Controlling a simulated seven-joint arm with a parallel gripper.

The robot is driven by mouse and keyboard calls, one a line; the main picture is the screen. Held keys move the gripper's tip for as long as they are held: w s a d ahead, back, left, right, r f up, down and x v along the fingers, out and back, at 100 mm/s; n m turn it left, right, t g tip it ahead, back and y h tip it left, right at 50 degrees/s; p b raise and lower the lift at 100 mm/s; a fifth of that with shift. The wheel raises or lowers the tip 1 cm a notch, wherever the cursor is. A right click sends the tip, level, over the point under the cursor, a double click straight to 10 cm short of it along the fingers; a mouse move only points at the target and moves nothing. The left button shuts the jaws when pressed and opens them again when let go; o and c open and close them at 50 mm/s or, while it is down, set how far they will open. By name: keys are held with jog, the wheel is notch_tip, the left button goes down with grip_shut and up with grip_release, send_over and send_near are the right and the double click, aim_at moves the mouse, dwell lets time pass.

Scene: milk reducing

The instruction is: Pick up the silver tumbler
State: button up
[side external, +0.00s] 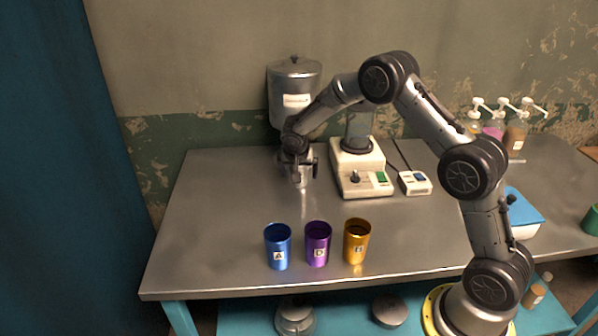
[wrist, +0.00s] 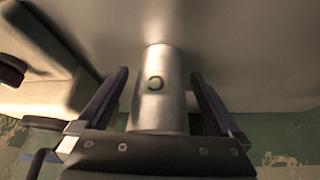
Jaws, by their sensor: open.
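In the side external view the tumbler (side external: 301,181) is on the table at the back, below the metal canister, partly hidden by my gripper (side external: 301,170). My gripper is open around it and is not closed on it.
Blue (side external: 278,247), purple (side external: 318,244) and gold (side external: 356,242) tumblers stand in a row near the table's front edge. A metal canister (side external: 294,92) is above my gripper. A white machine (side external: 360,170) stands just right. The left table area is clear.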

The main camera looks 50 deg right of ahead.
jog(key=shift+w+d+f, duration=0.1)
jog(key=shift+d+f, duration=0.05)
jog(key=shift+f, duration=0.1)
jog(key=c, duration=1.6)
jog(key=shift+r, duration=0.1)
jog(key=shift+r, duration=0.1)
